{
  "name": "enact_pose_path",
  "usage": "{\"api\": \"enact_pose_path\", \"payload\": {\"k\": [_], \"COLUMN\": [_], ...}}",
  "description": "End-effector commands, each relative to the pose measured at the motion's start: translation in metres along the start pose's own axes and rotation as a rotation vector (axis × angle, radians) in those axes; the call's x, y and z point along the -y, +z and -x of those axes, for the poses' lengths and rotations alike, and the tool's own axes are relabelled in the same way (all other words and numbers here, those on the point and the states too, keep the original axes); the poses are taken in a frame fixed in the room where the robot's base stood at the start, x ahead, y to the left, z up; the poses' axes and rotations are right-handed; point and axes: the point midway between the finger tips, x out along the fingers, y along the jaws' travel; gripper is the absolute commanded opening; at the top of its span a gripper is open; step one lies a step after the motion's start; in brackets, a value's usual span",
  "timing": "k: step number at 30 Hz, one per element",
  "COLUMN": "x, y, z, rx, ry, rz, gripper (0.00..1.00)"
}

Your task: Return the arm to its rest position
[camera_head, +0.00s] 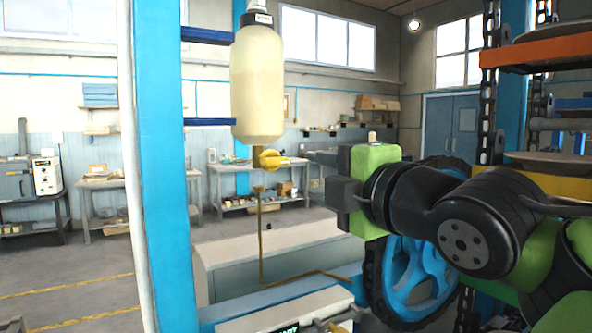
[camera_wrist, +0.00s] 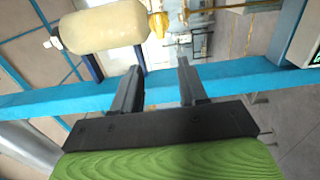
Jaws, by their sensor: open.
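My gripper (camera_wrist: 158,88) shows in the wrist view with its two dark fingers well apart. Nothing is between the fingers, so it is open and empty. In the head view my arm reaches in from the right, and the gripper end (camera_head: 343,194) points left beside the blue wheel. The fingertips are hard to make out there. The arm is bent and held out in front of the machine, not touching anything that I can see.
A pale bottle (camera_head: 257,90) with a yellow valve (camera_head: 275,160) hangs beside a blue post (camera_head: 160,170) on the left. A blue wheel (camera_head: 415,275) stands below and behind my arm. Chains and plates on racks (camera_head: 545,55) are at right.

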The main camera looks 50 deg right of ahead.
Motion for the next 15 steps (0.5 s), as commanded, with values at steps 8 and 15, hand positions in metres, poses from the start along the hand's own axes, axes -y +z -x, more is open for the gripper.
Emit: {"api": "enact_pose_path", "payload": {"k": [8,15], "x": [0.0008,0.0006], "y": [-0.0002,-0.0001], "z": [0.0070,0.0067], "rx": [-0.001,-0.001], "ry": [-0.002,-0.002], "rz": [0.000,0.000], "gripper": [0.43,0.43]}}
